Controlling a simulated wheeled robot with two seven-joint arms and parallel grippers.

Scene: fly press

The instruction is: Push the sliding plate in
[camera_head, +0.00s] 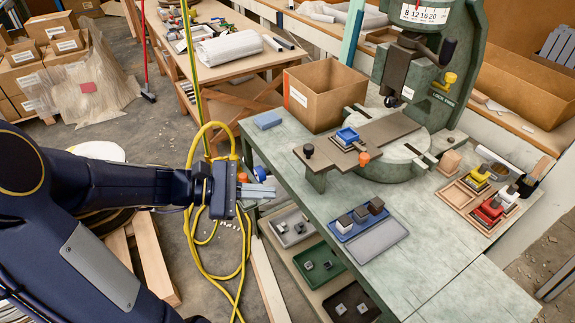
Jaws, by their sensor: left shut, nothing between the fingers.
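The green fly press (430,70) stands on the grey-green workbench (380,262). Its brown sliding plate (385,131) lies across the round base and sticks out toward the left. A black knob (308,151) stands at the plate's outer end, and a blue fixture (347,136) sits on the plate. My left gripper (268,191) is shut and empty near the bench's left edge, to the left of and lower in the picture than the plate's outer end. It is apart from the plate. My right gripper is not in view.
An open cardboard box (313,98) stands behind the plate. A blue block (267,120) lies at the bench's left corner. Blue and grey trays (381,238) lie in front of the press. A wooden holder with red and yellow pieces (478,198) is at right. Yellow hoses (240,235) hang beside the gripper.

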